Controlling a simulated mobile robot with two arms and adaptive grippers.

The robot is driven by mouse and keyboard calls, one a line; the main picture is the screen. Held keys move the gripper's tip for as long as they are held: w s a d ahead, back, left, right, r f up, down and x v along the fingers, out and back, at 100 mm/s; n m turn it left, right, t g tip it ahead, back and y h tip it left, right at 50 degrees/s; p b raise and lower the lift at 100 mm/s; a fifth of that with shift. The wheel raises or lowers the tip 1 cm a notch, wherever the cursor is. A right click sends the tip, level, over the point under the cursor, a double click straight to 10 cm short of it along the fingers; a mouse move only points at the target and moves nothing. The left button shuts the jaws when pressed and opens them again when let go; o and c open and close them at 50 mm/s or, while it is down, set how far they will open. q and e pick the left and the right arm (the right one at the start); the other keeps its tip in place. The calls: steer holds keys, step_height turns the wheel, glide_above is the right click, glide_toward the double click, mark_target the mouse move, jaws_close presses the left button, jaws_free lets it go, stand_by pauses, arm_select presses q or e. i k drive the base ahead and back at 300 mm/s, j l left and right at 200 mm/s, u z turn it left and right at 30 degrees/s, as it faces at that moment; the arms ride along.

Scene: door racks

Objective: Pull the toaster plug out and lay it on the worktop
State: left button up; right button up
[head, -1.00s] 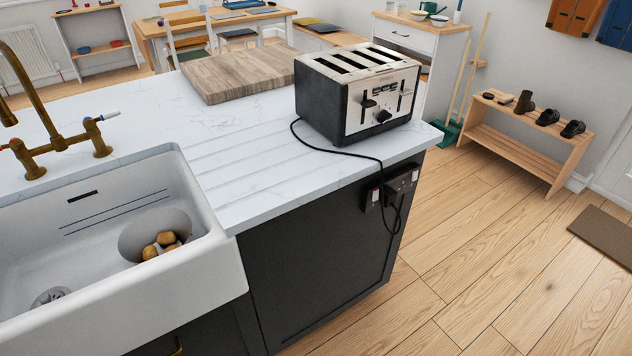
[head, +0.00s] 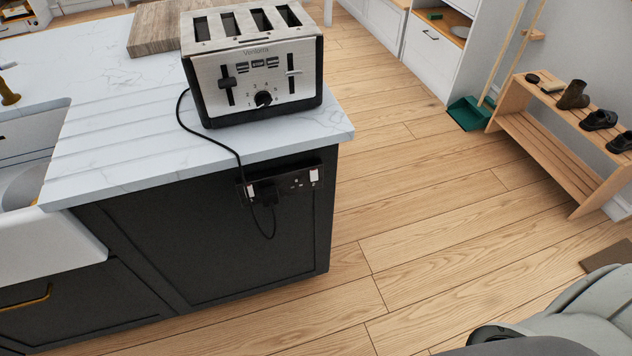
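The four-slot steel and black toaster (head: 255,65) stands upright near the corner of the white worktop (head: 110,150). Its black cord (head: 205,127) runs over the worktop edge and hangs in a loop below the socket. The dark double socket (head: 297,180) is on the end panel under the overhang, with two white switches. The black plug (head: 263,192) sits in its left outlet; the right outlet looks empty. Part of my own arm shows at the bottom right, but neither gripper's fingers are in view.
A wooden board (head: 155,28) lies behind the toaster. The drainer grooves left of the toaster are clear. A white sink (head: 45,255) is at the left. Open wooden floor lies to the right, with a shoe rack (head: 545,148) and a green dustpan (head: 470,113) beyond.

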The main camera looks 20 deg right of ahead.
mark_target(270, 195)
steer(key=l, duration=0.65)
steer(key=k+l, duration=0.1)
steer(key=l, duration=0.5)
